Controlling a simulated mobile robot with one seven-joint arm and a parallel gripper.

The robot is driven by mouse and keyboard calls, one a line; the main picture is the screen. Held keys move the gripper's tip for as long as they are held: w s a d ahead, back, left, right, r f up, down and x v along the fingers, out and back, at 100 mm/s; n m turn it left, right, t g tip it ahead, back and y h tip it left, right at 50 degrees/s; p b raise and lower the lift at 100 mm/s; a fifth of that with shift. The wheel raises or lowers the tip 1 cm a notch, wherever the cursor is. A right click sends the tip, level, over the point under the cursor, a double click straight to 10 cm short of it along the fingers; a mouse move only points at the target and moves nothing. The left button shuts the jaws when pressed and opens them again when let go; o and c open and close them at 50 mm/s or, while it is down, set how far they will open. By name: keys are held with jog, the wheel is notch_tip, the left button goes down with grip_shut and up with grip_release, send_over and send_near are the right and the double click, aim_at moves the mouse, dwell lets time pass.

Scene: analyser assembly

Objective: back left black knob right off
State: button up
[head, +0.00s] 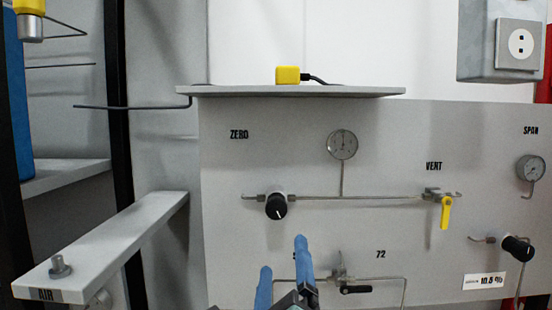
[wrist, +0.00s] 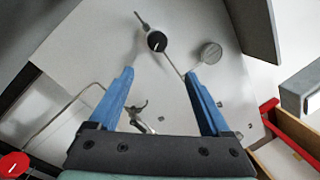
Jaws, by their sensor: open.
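The black knob (head: 276,206) sits on the grey panel below the word ZERO, at the left end of a thin pipe. It has a white pointer mark, and I cannot tell its exact setting. It also shows in the wrist view (wrist: 157,41), just beyond and between my fingertips. My gripper (head: 284,258) has blue fingers and is open and empty. It is below the knob in the head view and apart from it. In the wrist view my gripper (wrist: 158,73) spreads its fingers toward the panel. A second black knob (head: 517,248) is at the right, below SPAN.
A round gauge (head: 342,144) stands above the pipe, right of the knob. A shelf (head: 350,91) with a yellow block juts out above. A grey ledge (head: 110,240) labelled AIR is at left.

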aim_at(276, 210)
jog(key=w+r+m+p, duration=0.1)
jog(key=w+m+p, duration=0.1)
jog(key=w+p, duration=0.2)
jog(key=w+r+m+g+p, duration=0.1)
jog(key=w+m+p, duration=0.1)
jog(key=w+p, duration=0.3)
jog(key=w+a+r+m+g+p, duration=0.1)
jog(key=w+m+p, duration=0.1)
jog(key=w+p, duration=0.2)
jog(key=shift+w+r+y, duration=0.1)
jog(key=shift+w+y, duration=0.2)
jog(key=shift+w, duration=0.7)
grip_shut()
